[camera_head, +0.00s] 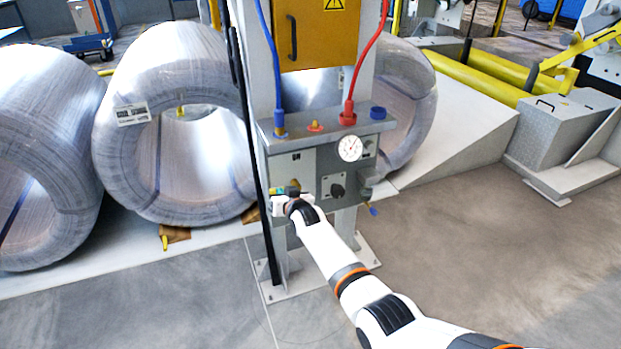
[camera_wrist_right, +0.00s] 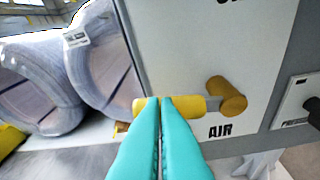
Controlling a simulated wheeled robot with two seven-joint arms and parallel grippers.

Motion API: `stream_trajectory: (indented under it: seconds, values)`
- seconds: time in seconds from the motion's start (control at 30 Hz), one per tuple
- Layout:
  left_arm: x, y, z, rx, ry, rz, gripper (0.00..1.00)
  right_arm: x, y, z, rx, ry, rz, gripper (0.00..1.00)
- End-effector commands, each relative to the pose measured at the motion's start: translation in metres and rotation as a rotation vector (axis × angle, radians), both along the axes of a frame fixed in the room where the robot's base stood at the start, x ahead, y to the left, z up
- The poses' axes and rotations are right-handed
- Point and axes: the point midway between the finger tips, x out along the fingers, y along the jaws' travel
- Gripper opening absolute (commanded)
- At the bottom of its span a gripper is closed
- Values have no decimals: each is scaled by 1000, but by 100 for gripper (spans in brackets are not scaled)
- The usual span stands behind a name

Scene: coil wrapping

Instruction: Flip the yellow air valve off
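The yellow air valve has a round pivot (camera_wrist_right: 227,97) on the grey panel above the word AIR. Its handle (camera_wrist_right: 190,106) lies roughly level, reaching left from the pivot in the right wrist view. My right gripper (camera_wrist_right: 159,99) has its teal fingers side by side and closed together. The fingertips overlap the yellow grip, which shows on both sides of them; whether they touch it I cannot tell. In the head view my right gripper (camera_head: 278,191) is at the lower left of the control panel and mostly hides the valve. My left gripper is not in view.
The control box (camera_head: 313,165) carries a gauge (camera_head: 350,148), a black knob (camera_head: 337,190), and blue and red hoses (camera_head: 360,65). A black vertical post (camera_head: 254,150) stands close left of my gripper. Wrapped coils (camera_head: 170,125) stand behind. The floor in front is clear.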

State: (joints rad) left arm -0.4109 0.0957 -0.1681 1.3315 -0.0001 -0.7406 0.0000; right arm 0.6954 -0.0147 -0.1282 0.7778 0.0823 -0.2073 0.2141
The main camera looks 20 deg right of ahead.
Motion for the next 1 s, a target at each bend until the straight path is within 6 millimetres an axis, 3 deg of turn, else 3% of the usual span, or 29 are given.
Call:
stream_trajectory:
  seconds: [0.7,1.0]
  values:
    - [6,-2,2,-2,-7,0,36,0,2,2,2,-2,2,0]
    - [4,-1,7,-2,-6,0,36,-3,-4,20,63,-2,1,0]
